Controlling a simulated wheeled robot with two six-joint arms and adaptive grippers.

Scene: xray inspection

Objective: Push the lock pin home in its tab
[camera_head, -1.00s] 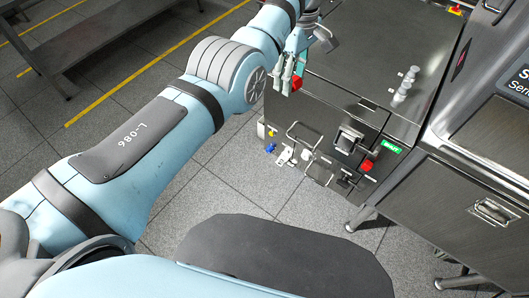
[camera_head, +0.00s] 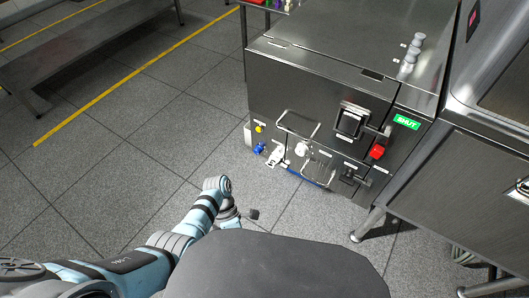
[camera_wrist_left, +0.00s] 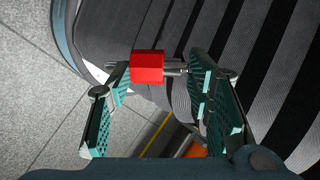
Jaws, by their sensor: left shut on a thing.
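My left gripper (camera_wrist_left: 160,72) shows in the left wrist view, its two green padded fingers closed on a red block (camera_wrist_left: 147,66) with a short metal pin sticking out to the right. I take this to be the lock pin. In the head view my left arm hangs low, in front of the steel cabinet (camera_head: 318,82), and the fingers and red block are hidden there. The cabinet front carries a black latch (camera_head: 351,121), a red knob (camera_head: 377,152) and a small dark fitting (camera_head: 350,174). I cannot tell which part is the tab. My right gripper is out of view.
A green SHUT label (camera_head: 406,122) sits beside the latch. A wire handle (camera_head: 298,122), a yellow knob (camera_head: 259,128) and a blue part (camera_head: 260,148) are on the left of the front. A steel machine (camera_head: 475,165) stands at right.

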